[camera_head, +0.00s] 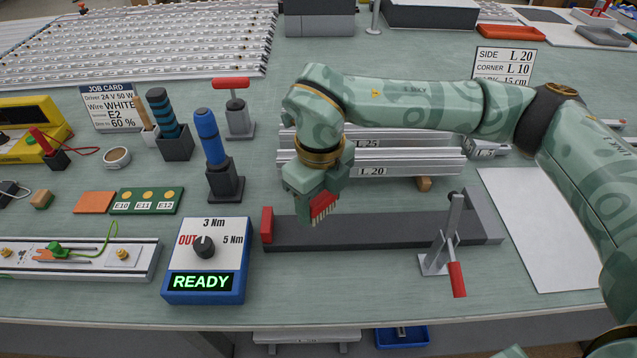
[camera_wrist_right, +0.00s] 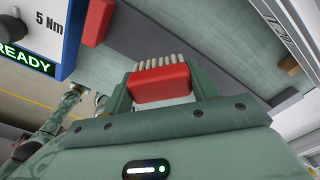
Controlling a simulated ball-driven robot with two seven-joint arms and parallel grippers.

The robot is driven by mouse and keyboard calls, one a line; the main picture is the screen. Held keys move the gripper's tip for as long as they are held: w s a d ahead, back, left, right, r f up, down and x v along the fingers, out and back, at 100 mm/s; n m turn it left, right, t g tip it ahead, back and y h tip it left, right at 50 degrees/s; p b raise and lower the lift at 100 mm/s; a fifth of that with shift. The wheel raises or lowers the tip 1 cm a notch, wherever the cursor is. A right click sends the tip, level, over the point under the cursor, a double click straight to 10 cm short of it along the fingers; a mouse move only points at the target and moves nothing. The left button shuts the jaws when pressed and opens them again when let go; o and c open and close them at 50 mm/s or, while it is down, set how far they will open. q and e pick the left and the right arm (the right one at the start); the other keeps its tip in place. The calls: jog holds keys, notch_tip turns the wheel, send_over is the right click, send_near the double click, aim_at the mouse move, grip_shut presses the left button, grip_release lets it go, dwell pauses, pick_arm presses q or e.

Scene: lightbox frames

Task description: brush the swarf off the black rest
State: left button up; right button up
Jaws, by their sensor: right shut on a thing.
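The black rest (camera_head: 385,231) is a long dark bar lying across the front of the bench, with a red block (camera_head: 267,225) at its left end. My right gripper (camera_head: 318,200) is shut on a red brush (camera_head: 324,203) with pale bristles. The brush is over the left part of the rest, bristles down; I cannot tell whether they touch it. In the right wrist view the brush (camera_wrist_right: 160,82) sits between the fingers, with the rest (camera_wrist_right: 222,62) beyond. I can make out no swarf on the rest. My left gripper is not in view.
A clamp with a red handle (camera_head: 456,278) stands at the right part of the rest. A blue control box (camera_head: 205,262) reading READY is to the left. Aluminium profiles (camera_head: 400,165) lie behind, and a white sheet (camera_head: 540,225) is on the right.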

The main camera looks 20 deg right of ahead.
jog(key=shift+r+p, duration=0.85)
jog(key=shift+r, duration=0.55)
jog(key=shift+d, duration=0.1)
